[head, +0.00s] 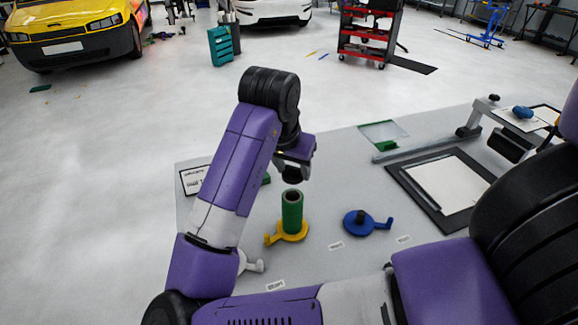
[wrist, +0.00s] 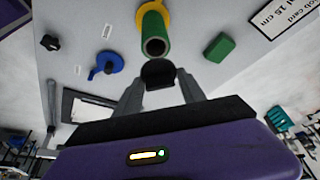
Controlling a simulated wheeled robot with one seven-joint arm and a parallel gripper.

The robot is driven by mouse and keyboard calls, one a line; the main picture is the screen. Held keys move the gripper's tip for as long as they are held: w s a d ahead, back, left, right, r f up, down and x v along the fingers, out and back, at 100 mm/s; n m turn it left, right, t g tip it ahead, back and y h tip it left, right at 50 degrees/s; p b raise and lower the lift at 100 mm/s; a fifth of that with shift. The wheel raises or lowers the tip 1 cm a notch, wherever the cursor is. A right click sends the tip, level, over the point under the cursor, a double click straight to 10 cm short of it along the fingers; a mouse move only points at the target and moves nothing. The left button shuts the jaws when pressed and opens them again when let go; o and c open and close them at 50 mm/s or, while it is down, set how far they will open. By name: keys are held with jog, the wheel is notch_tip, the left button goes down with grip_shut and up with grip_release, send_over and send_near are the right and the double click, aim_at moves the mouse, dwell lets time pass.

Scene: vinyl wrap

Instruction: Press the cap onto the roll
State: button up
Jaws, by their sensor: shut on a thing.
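The green roll (head: 292,212) stands upright on a yellow holder (head: 272,239), its hollow top end open. It also shows in the wrist view (wrist: 155,28), with the dark hole facing the camera. My gripper (head: 293,170) is shut on a black cap (wrist: 158,73), which sits between the two fingertips. In the head view the cap (head: 292,176) is just above the roll's top and looks apart from it. The wrist view shows the cap's edge close to the roll's rim; the exact gap is hard to judge.
A blue holder (head: 356,224) with a dark knob stands right of the roll. A white holder (head: 252,266) is partly behind my arm. A green block (wrist: 219,47) and a printed card (head: 192,180) lie nearby. A black-framed board (head: 428,215) lies at the right.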

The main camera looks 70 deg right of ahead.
jog(key=shift+f+b, duration=2)
jog(key=shift+f, duration=0.75)
jog(key=shift+f, duration=0.15)
dwell(0.6)
jog(key=o, duration=1.4)
jog(key=o, duration=0.5)
jog(key=shift+c, duration=0.2)
